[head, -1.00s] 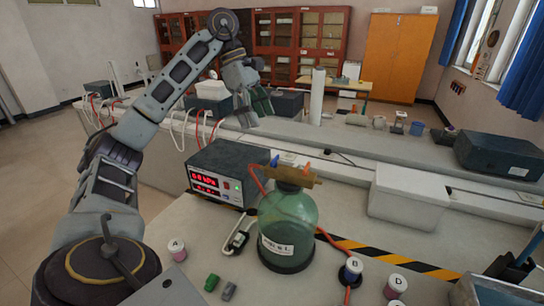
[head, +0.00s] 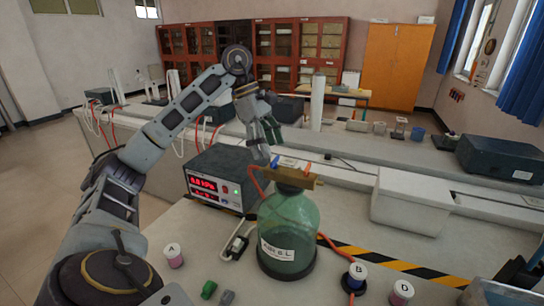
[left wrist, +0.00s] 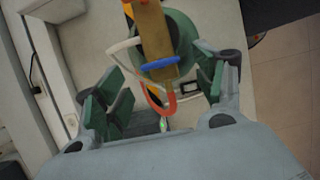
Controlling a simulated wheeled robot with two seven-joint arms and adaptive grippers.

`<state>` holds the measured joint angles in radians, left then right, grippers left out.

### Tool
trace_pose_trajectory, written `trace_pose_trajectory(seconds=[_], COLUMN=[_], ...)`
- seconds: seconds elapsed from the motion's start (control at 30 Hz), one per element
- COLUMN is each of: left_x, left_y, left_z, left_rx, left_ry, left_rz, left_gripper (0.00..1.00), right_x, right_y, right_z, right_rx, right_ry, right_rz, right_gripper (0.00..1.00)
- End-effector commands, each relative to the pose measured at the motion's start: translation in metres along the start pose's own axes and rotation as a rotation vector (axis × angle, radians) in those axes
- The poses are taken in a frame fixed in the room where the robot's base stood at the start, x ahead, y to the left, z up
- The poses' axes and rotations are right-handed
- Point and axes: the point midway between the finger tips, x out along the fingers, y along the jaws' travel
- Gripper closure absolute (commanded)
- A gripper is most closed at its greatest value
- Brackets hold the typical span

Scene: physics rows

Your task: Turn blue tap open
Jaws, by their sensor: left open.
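The blue tap (head: 274,160) sits on the left part of a brass manifold (head: 290,176) on top of a green glass bottle (head: 288,232). In the left wrist view the blue tap (left wrist: 160,64) lies crosswise over the brass bar. An orange tap (head: 307,168) is at the manifold's other side. My left gripper (head: 266,138) is open and empty, just above and behind the blue tap. In the left wrist view its fingers (left wrist: 160,90) stand wide apart, with the tap between them, a little beyond the tips. I cannot tell any contact.
A black meter box (head: 213,175) with a red display stands left of the bottle. A red hose (head: 256,180) curves beside the manifold. Labelled jars A (head: 173,256), B (head: 355,277) and D (head: 400,292) stand in front. A white bin (head: 412,203) is to the right.

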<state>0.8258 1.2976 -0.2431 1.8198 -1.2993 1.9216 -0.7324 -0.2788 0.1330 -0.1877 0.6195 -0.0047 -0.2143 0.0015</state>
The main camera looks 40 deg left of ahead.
Motion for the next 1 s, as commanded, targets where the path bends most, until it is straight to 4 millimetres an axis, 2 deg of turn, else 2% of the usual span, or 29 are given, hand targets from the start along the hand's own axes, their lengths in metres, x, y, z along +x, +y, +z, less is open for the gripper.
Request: trace_pose_trajectory(seconds=[0.1,0.3,0.77,1.0], left_x=[0.013,0.026,0.030,0.030], left_y=[0.000,0.000,0.000,0.000], left_z=[-0.001,0.000,0.000,0.000], left_rx=[-0.001,0.000,-0.001,0.000], left_ry=[0.001,0.001,0.000,0.000], left_rz=[-0.002,0.000,0.001,0.001], left_gripper=[0.30,0.30,0.30,0.61], right_x=[0.003,0.004,0.005,0.005], right_y=[-0.002,-0.002,0.002,0.003], right_z=[0.003,0.005,0.002,-0.003], right_rx=[0.000,0.000,0.000,0.000], right_ry=[-0.003,-0.005,-0.001,0.003], right_rz=[-0.002,-0.002,0.002,0.004], right_gripper=[1.00,1.00,1.00,1.00])
